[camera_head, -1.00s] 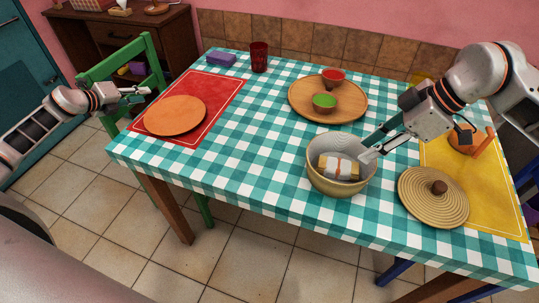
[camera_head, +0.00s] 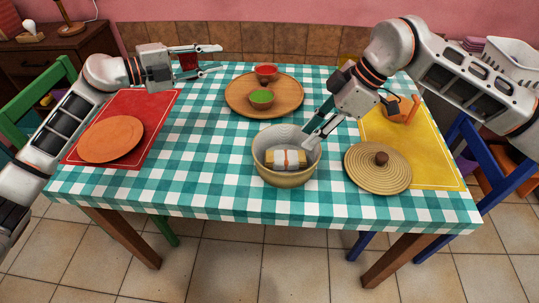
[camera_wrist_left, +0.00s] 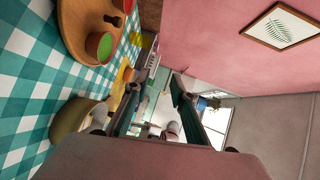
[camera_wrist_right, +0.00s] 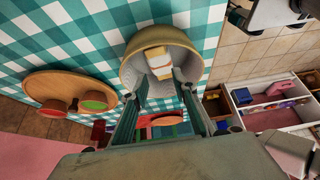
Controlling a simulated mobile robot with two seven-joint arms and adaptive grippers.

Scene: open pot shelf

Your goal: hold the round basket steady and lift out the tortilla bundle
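The round basket (camera_head: 287,180) stands upright near the table's front edge, with a pale cloth lining. The tortilla bundle (camera_head: 288,159), tan with a white wrap around its middle, lies inside; it also shows in the right wrist view (camera_wrist_right: 158,62). My right gripper (camera_head: 312,136) is open at the basket's right rim; its fingers overlap the rim in the right wrist view, and I cannot tell whether they touch it. My left gripper (camera_head: 213,59) is open and empty, raised over the far left of the table. The basket appears in the left wrist view (camera_wrist_left: 68,122).
A woven lid (camera_head: 365,168) lies right of the basket on a yellow mat (camera_head: 430,160). A wooden tray (camera_head: 235,97) with red and green bowls sits behind. A red glass (camera_head: 188,61) is behind my left gripper. An orange plate (camera_head: 110,139) lies on the red mat.

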